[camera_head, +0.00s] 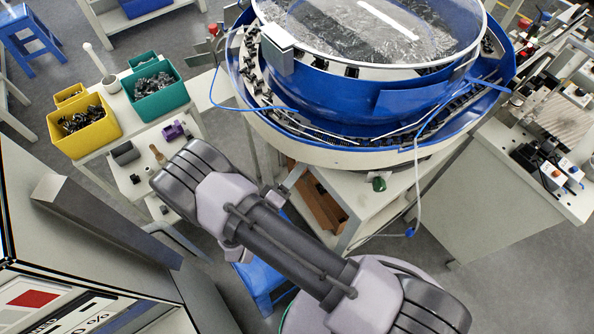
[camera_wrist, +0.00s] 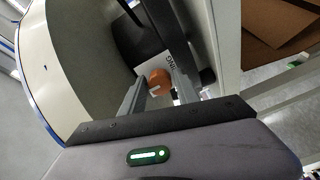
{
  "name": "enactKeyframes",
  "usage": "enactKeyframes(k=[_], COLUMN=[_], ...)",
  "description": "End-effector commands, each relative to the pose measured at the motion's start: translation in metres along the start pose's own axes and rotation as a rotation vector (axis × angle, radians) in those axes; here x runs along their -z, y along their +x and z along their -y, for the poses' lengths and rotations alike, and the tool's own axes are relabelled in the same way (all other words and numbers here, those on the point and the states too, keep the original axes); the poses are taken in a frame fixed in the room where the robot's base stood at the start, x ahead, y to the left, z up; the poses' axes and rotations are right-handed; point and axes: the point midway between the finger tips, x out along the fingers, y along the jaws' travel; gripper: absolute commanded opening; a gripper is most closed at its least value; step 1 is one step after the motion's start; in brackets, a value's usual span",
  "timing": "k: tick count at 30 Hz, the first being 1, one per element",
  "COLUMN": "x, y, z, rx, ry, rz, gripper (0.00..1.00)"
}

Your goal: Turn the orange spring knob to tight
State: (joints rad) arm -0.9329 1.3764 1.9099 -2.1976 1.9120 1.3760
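The orange spring knob (camera_wrist: 159,79) shows in the wrist view, small and round, in front of a light panel whose visible lettering reads "RING". My gripper (camera_wrist: 160,80) points at it with its two grey fingers apart, one on each side of the knob in the picture. I cannot tell whether either finger touches it or how deep the knob sits between them. The knob's setting mark cannot be read. In the head view the knob cannot be made out, and my arm covers much of the area below the bowl.
The large blue vibratory bowl (camera_head: 350,105) stands above a white stand (camera_head: 400,185). A cream curved wall (camera_wrist: 62,75) is close at left in the wrist view, with a pale frame post (camera_wrist: 228,45) at right. Yellow (camera_head: 84,136) and green (camera_head: 160,106) parts bins stand on a side table.

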Motion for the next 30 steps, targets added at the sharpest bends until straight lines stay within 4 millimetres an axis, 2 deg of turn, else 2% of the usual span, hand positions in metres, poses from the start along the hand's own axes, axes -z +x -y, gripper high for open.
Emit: enactKeyframes(k=[14,17,20,30], x=[0.000,0.001,0.002,0.002], y=[-0.001,-0.009,-0.030,-0.136], z=[0.000,-0.001,-0.002,-0.001], rx=[-0.001,0.000,0.000,0.001], ry=[0.000,0.000,0.001,0.003], rz=[0.000,-0.003,-0.005,-0.005], gripper=[0.52,0.52,0.52,0.52])
